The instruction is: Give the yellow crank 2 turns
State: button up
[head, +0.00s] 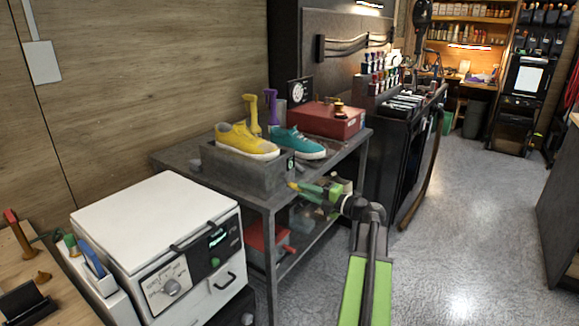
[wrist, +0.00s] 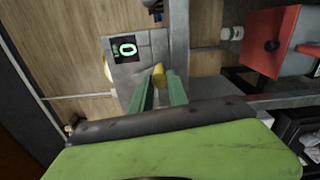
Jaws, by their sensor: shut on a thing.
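The yellow crank (head: 293,186) shows as a small yellow knob at the right end of the grey stand, below a small dark display (head: 290,163). My gripper (head: 302,188) reaches it from the right, with its green fingers shut on the knob. In the wrist view the yellow crank (wrist: 158,75) stands between the fingertips of my gripper (wrist: 159,82). The display (wrist: 125,50) beside it reads 0 in green. The rest of the crank's arm is mostly hidden by the fingers.
A red box (head: 325,119) stands behind on the metal table. A white machine (head: 155,225) stands front left. The floor at right is clear.

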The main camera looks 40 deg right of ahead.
jog(key=shift+a, duration=0.1)
jog(key=shift+s+a+f, duration=0.15)
jog(key=shift+s+a, duration=0.05)
jog(key=shift+a, duration=0.5)
jog(key=shift+a, duration=0.1)
jog(key=shift+s+a+r, duration=0.2)
jog(key=shift+a, duration=0.5)
jog(key=shift+o, duration=0.3)
jog(key=shift+a, duration=0.1)
jog(key=shift+o, duration=1.3)
jog(key=shift+s+a+r+p, duration=0.15)
jog(key=shift+a+r+p, duration=0.4)
jog(key=shift+a, duration=0.1)
